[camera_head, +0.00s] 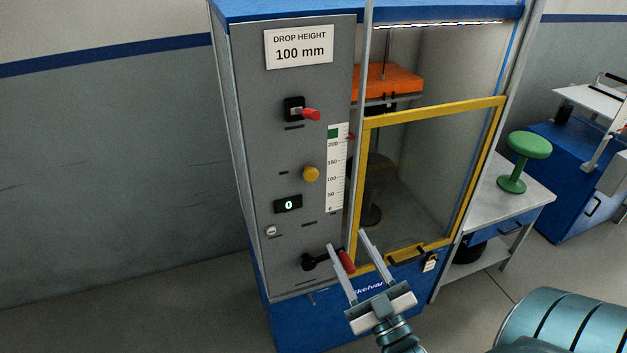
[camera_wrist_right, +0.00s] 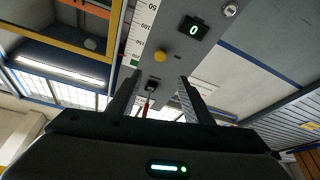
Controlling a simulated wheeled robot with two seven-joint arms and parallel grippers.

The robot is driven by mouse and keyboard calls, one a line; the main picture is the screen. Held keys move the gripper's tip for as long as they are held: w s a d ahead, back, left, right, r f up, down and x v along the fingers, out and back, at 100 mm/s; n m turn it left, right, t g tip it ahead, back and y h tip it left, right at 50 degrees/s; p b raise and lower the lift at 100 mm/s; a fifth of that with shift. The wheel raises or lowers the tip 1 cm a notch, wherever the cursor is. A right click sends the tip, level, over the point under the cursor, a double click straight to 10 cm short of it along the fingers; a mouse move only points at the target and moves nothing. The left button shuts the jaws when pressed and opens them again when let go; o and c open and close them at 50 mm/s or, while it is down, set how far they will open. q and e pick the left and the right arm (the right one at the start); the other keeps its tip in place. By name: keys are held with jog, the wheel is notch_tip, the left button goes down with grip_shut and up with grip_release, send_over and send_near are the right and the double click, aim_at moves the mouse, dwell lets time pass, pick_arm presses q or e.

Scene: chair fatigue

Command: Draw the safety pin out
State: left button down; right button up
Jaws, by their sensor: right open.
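My right gripper (camera_head: 347,241) is open, its two fingers apart, in front of the lower part of the grey control panel (camera_head: 262,195). In the right wrist view its fingertips (camera_wrist_right: 158,77) are apart with nothing between them. A red-handled piece (camera_head: 311,114) sits in a black fitting (camera_head: 293,108) high on the panel; both also show in the wrist view, farther off. A black knob (camera_head: 309,262) with a red grip (camera_head: 347,261) is low on the panel, just behind the fingers. No label marks which one is the safety pin. My left gripper is out of view.
A yellow-framed door (camera_head: 432,111) closes the chamber right of the panel, with an orange plate (camera_head: 391,81) inside. A yellow button (camera_head: 311,174) and a display reading 0 (camera_head: 288,205) are on the panel. A green stool (camera_head: 530,146) stands on a bench at right.

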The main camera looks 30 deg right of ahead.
jog(key=p, duration=0.7)
send_near(312, 176)
jog(key=x, duration=0.7)
jog(key=shift+w+r, duration=0.2)
jog(key=shift+w, duration=0.6)
